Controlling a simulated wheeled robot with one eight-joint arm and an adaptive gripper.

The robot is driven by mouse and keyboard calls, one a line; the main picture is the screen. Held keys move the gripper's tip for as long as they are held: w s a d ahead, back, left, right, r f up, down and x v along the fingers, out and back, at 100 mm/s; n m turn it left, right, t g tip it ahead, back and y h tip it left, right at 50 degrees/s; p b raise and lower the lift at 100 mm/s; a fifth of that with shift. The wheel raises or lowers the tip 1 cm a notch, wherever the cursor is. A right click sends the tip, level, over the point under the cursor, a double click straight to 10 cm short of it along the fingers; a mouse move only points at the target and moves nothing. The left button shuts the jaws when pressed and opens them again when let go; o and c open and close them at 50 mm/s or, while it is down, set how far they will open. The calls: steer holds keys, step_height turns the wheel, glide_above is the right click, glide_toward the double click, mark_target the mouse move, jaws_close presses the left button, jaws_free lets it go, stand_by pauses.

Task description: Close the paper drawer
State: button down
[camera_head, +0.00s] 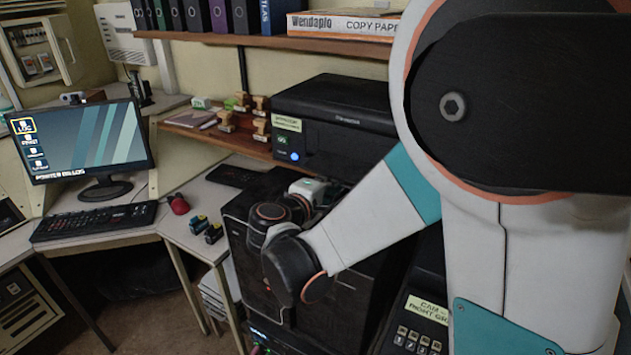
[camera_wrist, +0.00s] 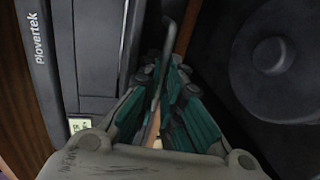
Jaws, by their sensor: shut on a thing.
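The black printer (camera_head: 345,118) stands behind my gripper (camera_head: 312,188) in the head view, with a yellow label and a lit blue button. In the wrist view, the printer's dark front (camera_wrist: 85,50) with its "Plovertek" lettering fills the left side. How far the drawer stands out cannot be told. In the head view my arm and gripper hide the printer's lower front and the fingertips.
A black cabinet (camera_head: 330,265) stands below my wrist. A keypad unit (camera_head: 420,325) is close on the right. A desk with a monitor (camera_head: 80,140) and keyboard (camera_head: 95,222) is at left. A shelf (camera_head: 260,41) with binders runs above. A dark rounded form (camera_wrist: 270,60) lies right of the fingers.

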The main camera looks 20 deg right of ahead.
steer(key=shift+w+d+r, duration=0.4)
steer(key=shift+w, duration=0.3)
steer(key=c, duration=2)
jaws_free()
steer(key=shift+s+a+f, duration=0.15)
steer(key=shift+s+a, duration=0.55)
steer(key=shift+s, duration=0.2)
steer(key=v, duration=0.6)
steer(key=shift+s+a, duration=0.2)
steer(key=shift+s, duration=0.05)
